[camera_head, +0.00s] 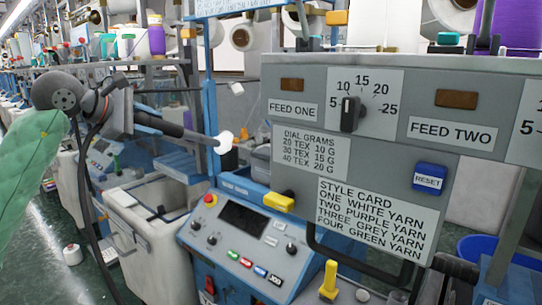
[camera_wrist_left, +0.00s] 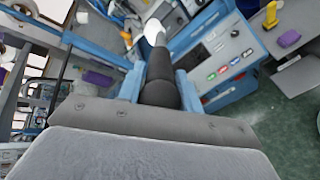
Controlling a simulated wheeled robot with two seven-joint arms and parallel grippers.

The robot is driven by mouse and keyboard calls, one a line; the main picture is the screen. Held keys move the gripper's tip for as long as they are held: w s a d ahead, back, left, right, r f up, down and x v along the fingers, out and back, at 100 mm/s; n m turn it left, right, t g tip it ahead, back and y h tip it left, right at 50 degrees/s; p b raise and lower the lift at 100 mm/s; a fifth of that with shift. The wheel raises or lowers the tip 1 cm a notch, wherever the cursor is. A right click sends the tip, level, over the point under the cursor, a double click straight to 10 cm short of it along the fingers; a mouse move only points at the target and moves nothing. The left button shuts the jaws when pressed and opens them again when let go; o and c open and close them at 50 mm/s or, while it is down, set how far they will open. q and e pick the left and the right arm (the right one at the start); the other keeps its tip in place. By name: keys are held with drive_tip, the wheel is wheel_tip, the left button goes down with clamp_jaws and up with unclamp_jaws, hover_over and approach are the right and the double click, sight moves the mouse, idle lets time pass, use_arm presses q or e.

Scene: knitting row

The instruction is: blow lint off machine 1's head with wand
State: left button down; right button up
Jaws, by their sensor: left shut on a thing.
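My left gripper (camera_head: 124,108) reaches in from the left under a green sleeve and is shut on a dark wand (camera_head: 168,126). The wand points right and slightly down, and its white tip (camera_head: 224,142) is in front of a blue upright. The left wrist view shows the dark wand (camera_wrist_left: 160,80) running away from the grey jaws to its white tip (camera_wrist_left: 156,30). A blue knitting machine with a sloped control panel (camera_head: 250,262) stands below and right of the tip. I cannot tell which part is machine 1's head, and no lint is clearly seen. My right gripper is not in view.
A grey panel (camera_head: 290,165) with a dial (camera_head: 350,113), labels and a blue reset button (camera_head: 429,178) fills the right side. A pale bin (camera_head: 150,235) stands below the wand. A dark hose hangs at left. A white cone (camera_head: 72,254) lies on the green floor.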

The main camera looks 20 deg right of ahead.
use_arm(q)
drive_tip(key=shift+s+a+r+b, duration=0.2)
drive_tip(key=shift+s+a+b, duration=0.15)
drive_tip(key=shift+s+a, duration=0.4)
drive_tip(key=shift+s+a+r+b, duration=0.15)
drive_tip(key=shift+s+a+b, duration=0.2)
drive_tip(key=shift+a, duration=0.6)
drive_tip(key=shift+s+a+r, duration=0.2)
drive_tip(key=shift+s+a, duration=0.2)
drive_tip(key=shift+s, duration=0.05)
